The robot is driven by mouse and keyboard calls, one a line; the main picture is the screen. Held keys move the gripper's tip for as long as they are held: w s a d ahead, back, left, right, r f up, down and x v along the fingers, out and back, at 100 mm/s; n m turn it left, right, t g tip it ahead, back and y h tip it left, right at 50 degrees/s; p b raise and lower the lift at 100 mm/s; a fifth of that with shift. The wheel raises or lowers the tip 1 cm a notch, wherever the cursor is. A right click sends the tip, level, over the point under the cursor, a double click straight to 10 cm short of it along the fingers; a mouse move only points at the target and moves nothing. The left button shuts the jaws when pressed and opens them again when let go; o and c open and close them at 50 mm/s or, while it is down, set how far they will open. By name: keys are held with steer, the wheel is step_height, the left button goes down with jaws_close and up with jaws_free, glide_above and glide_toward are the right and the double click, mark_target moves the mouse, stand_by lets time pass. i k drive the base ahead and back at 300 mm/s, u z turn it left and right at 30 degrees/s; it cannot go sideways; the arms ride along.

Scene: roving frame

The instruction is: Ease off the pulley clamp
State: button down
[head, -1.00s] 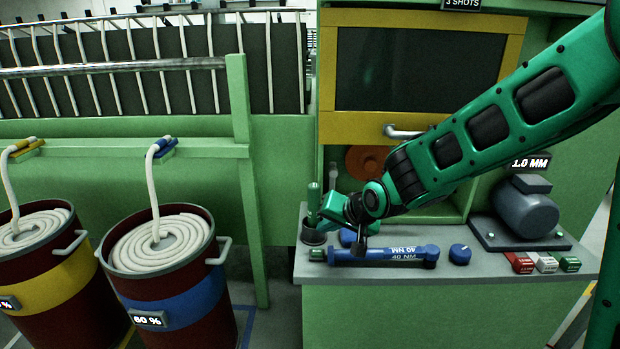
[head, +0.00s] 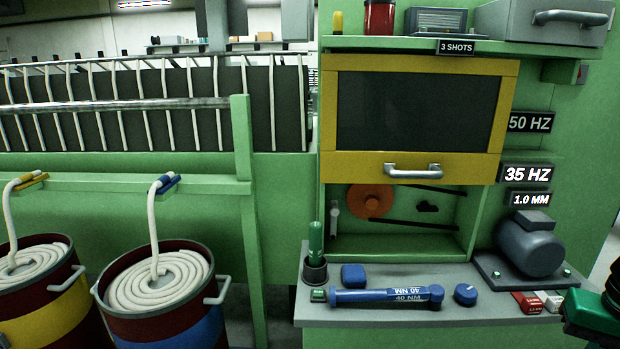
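An orange pulley (head: 369,201) sits in the open recess under the yellow-framed window, with black belt lines running right from it. A small dark fitting (head: 428,206) lies between those lines; I cannot tell whether it is the clamp. A green-handled tool (head: 315,243) stands upright in a dark cup on the bench. A blue wrench (head: 384,295) marked 40 NM lies in front, beside a blue block (head: 353,275) and a blue knob (head: 466,294). Only a green and black part of my arm shows at the lower right edge. My gripper's fingertips are not visible.
A grey motor (head: 531,245) on a bolted plate stands on the bench (head: 400,318) at right. Coil-filled drums (head: 160,285) stand at left.

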mark_target(424, 207)
steer(key=u, duration=1)
steer(key=k, duration=1.1)
steer(key=z, duration=0.7)
steer(key=i, duration=1)
steer(key=u, duration=0.05)
